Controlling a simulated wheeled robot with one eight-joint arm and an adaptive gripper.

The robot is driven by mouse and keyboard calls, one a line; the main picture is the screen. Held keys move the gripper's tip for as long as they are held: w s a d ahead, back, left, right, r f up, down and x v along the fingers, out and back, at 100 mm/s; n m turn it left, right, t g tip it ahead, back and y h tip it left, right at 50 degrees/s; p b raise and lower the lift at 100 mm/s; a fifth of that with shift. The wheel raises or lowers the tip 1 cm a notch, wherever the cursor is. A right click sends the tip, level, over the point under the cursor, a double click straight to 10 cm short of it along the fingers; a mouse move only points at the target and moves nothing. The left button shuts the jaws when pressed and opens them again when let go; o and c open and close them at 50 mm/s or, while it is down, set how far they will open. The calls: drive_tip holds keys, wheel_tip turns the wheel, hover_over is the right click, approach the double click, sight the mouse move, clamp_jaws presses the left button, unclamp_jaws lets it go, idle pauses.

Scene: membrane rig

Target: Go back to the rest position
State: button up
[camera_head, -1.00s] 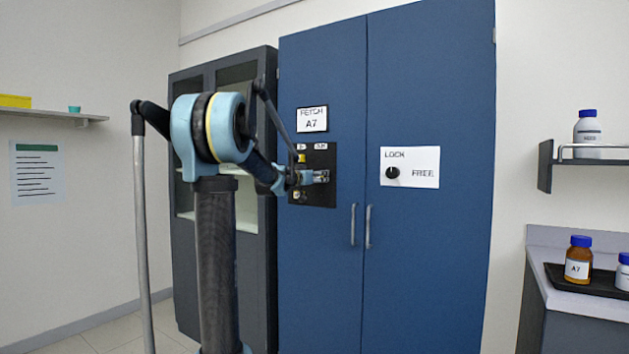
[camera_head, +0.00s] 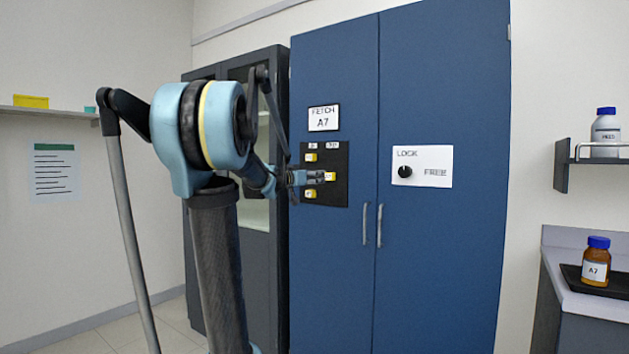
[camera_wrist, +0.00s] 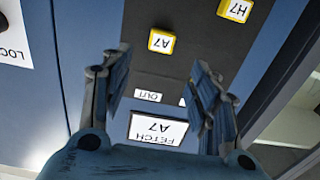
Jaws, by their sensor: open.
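My gripper (camera_head: 314,178) is in front of the black panel (camera_head: 339,163) on the left blue cabinet door. In the wrist view my gripper (camera_wrist: 160,92) is open, its two fingers apart with nothing between them. The panel carries several yellow-edged tags; one tag (camera_wrist: 161,41) reads A7 and another (camera_wrist: 235,10) reads H7. The wrist picture shows them upside down. A sign (camera_head: 323,118) reading FETCH A7 is above the panel. I cannot tell exactly how far the fingertips are from the panel.
The blue cabinet (camera_head: 450,240) stands shut, with a LOCK/FREE dial (camera_head: 404,172) on its right door. A dark glass-fronted cabinet (camera_head: 280,280) stands to its left. At right, a brown A7 bottle (camera_head: 596,264) sits on a black tray, below a shelf with a white bottle (camera_head: 605,135).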

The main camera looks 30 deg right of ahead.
drive_tip(key=shift+a, duration=0.2)
idle(0.4)
drive_tip(key=s+a+f+n+g+y, duration=0.1)
drive_tip(key=s+a+f+n+y, duration=0.3)
drive_tip(key=s+a+f, duration=0.5)
drive_tip(key=s+a+f+n+g+y, duration=0.2)
drive_tip(key=s+a+f+n+y, duration=0.3)
drive_tip(key=a+f, duration=1.5)
drive_tip(key=s+a+f+n+g+y, duration=0.1)
drive_tip(key=s+a+f+n+y, duration=0.3)
drive_tip(key=s+a+f, duration=1)
drive_tip(key=a+y, duration=0.2)
drive_tip(key=y, duration=0.1)
drive_tip(key=shift+s+a+f+n+g+y, duration=0.15)
drive_tip(key=shift+n+g+y, duration=0.15)
drive_tip(key=shift+n, duration=0.1)
drive_tip(key=shift+w+f, duration=0.2)
drive_tip(key=shift+w, duration=0.3)
